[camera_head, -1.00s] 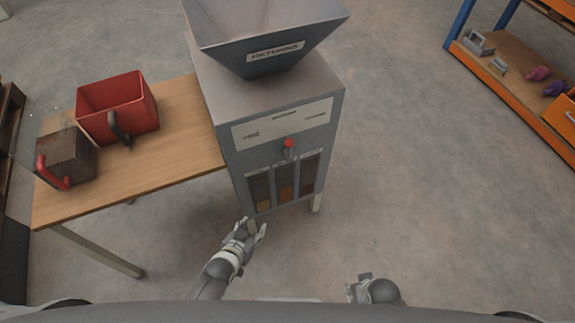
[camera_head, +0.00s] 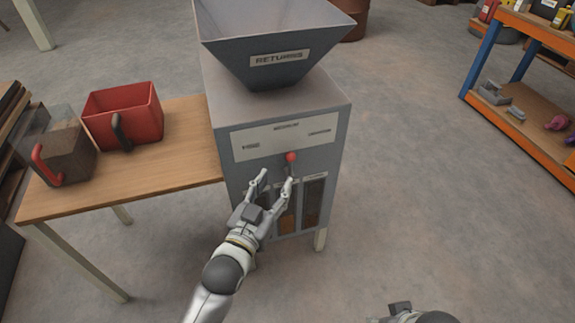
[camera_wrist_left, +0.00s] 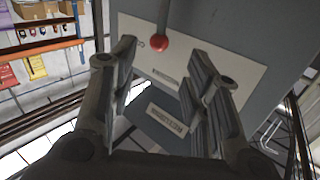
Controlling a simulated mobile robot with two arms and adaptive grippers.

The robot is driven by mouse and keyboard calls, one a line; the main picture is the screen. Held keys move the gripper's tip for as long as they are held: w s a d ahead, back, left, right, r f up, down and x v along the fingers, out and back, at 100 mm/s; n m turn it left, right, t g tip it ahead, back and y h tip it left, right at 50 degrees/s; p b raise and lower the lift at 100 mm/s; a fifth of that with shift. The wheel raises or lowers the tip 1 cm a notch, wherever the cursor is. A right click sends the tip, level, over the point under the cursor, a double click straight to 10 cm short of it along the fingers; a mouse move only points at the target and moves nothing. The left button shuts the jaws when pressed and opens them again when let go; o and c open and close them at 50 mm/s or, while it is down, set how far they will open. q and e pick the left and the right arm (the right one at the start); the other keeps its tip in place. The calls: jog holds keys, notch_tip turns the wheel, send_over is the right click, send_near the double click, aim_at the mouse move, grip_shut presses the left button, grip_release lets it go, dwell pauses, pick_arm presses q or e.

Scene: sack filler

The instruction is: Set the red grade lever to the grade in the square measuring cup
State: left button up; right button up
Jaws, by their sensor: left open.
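The red-knobbed lever (camera_head: 291,157) stands on the front of the grey filler machine (camera_head: 225,150), under a pale label plate (camera_head: 285,135). My left gripper (camera_head: 276,180) is open, its fingertips just below and left of the knob. In the left wrist view the red knob (camera_wrist_left: 160,42) shows between the open fingers, with no clear contact. A clear square cup (camera_head: 72,150) with a red handle holds dark brown material on the wooden table. A red square container (camera_head: 125,105) with a black handle stands beside it. My right gripper (camera_head: 402,310) is only partly visible at the bottom edge.
Below the lever are windows with brown samples; the right one (camera_head: 313,200) is clear, the left ones partly covered by my gripper. A hopper (camera_head: 275,60) tops the machine. The wooden table (camera_head: 170,165) adjoins it on the left. Floor to the right is open, up to an orange-edged shelf (camera_head: 520,125).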

aim_at(288, 161)
pick_arm(q)
jog(key=b+x, duration=0.1)
jog(key=x, duration=0.8)
jog(key=shift+b, duration=0.3)
grip_shut()
